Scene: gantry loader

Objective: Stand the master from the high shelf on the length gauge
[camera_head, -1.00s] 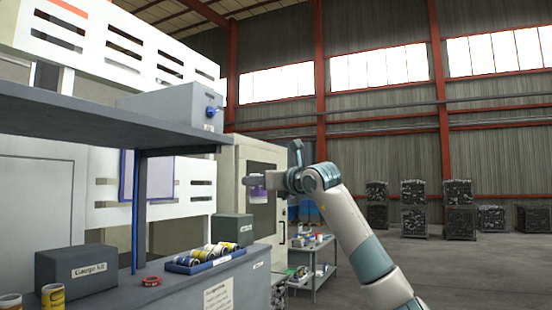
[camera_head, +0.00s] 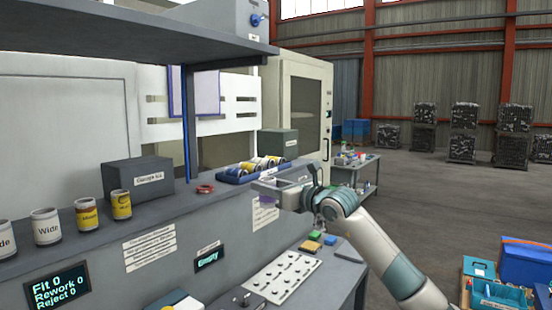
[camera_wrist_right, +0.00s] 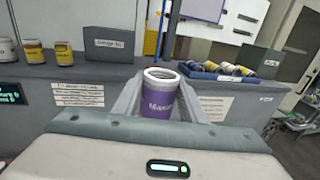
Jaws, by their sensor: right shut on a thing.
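The master (camera_wrist_right: 158,95) is a white-topped cylinder with a purple label, upright in the right wrist view. My right gripper (camera_head: 268,187) is shut on it, one finger on each side, and holds it in front of the grey cabinet. The high shelf (camera_head: 130,40) crosses the upper left. I cannot tell for sure which fixture is the length gauge. A small display reading "Empty" (camera_head: 210,259) is on the cabinet front. My left gripper is not in view.
Several labelled cans (camera_head: 47,226) stand on the ledge at left, beside a grey box (camera_head: 138,182). A blue tray (camera_head: 236,176) of cans and a red ring (camera_head: 205,189) lie further along. A pegged white plate (camera_head: 283,277) lies on the lower bench.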

